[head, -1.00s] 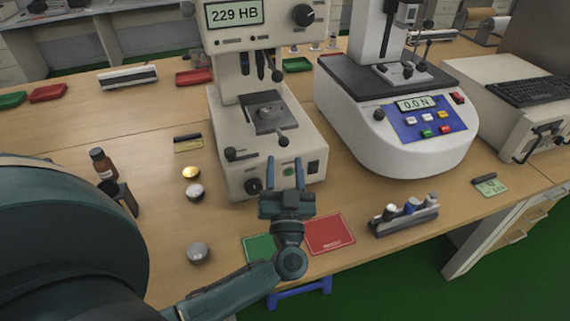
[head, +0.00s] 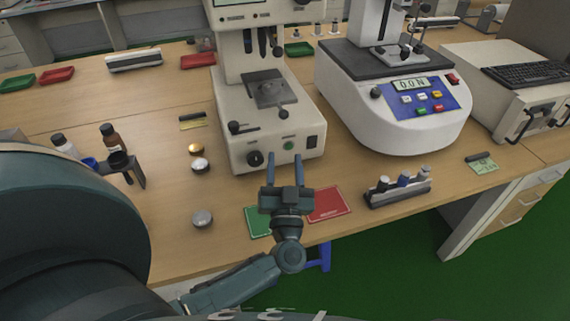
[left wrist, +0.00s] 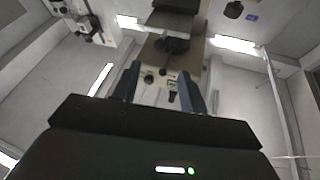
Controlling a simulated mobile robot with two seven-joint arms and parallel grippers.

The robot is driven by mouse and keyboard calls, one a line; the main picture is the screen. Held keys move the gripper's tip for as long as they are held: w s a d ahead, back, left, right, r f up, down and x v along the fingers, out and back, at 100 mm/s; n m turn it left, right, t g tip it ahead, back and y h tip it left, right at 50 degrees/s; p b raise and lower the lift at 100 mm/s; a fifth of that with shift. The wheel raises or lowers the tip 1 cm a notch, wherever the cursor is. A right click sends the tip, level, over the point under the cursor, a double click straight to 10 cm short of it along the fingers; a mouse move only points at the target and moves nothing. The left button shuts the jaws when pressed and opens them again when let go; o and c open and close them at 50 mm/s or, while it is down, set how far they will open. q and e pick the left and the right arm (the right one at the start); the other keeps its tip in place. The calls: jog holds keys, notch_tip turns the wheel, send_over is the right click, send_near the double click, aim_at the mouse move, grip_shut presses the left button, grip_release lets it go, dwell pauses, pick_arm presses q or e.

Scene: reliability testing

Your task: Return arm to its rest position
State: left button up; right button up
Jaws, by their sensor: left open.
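My left gripper (head: 284,172) is open and empty in the head view, its two fingers pointing away from me toward the front of the hardness tester (head: 268,125). It hovers over the table's front area, above the green mat (head: 258,222) and the red mat (head: 328,204). In the left wrist view the open fingers (left wrist: 165,85) frame the tester's front panel, with the ceiling behind. The left arm reaches in from the lower left. My right gripper shows in neither view.
Metal samples (head: 202,218) lie left of the gripper. Bottles stand beside a dark holder (head: 128,165) near my arm. A force tester (head: 400,110) stands right of the hardness tester. A small rack (head: 398,188) with several pieces sits near the front edge. Bare table lies between.

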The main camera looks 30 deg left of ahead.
pick_arm(q)
jog(key=s+d+f+m+h+p, duration=0.1)
jog(key=s+d+f+m+h, duration=0.2)
jog(key=d+h, duration=0.4)
jog(key=s+d+f+m+h+p, duration=0.1)
jog(key=s+d+m+h, duration=0.2)
jog(key=d+m+h, duration=0.45)
jog(key=s+a+f+n+g+h, duration=0.1)
jog(key=s+a+f+n+g, duration=0.1)
jog(key=s+f+g, duration=0.6)
jog(key=shift+s+a+f+n, duration=0.35)
jog(key=shift+s+f+n, duration=0.35)
jog(key=shift+s, duration=0.3)
